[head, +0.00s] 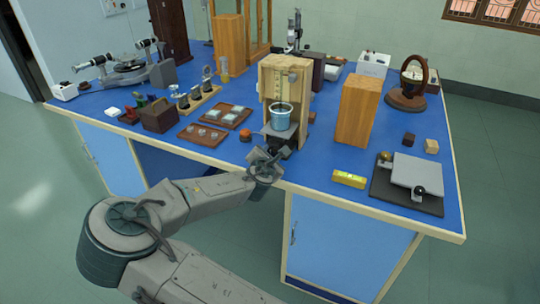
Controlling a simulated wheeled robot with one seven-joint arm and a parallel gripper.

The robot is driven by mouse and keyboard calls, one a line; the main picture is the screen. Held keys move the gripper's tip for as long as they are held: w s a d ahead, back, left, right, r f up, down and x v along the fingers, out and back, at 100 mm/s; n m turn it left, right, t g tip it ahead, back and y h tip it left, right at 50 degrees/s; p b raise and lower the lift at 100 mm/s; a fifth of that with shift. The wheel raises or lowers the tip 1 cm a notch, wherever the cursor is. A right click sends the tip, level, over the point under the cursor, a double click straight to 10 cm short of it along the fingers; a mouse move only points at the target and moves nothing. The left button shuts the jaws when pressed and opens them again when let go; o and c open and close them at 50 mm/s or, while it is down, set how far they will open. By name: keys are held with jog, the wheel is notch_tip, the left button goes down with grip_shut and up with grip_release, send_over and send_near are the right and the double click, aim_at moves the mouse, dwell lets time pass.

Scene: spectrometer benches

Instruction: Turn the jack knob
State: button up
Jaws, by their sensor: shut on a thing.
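A small dark jack (282,137) stands at the open front of a tall wooden case near the front edge of the blue bench. A blue-grey beaker (282,117) sits upright on top of it. My arm comes in from the lower left. My gripper (270,154) is at the jack's front lower side, shut on the jack knob. The knob itself is hidden by the fingers, so its angle cannot be told.
The wooden case (301,72) rises around and behind the beaker. A wooden block (358,110), a yellow level (349,179) and a grey plate (411,175) stand to the right.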

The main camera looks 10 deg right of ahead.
jog(key=o, duration=1)
jog(key=p+v, duration=0.1)
jog(key=v, duration=1.3)
jog(key=shift+w, duration=0.1)
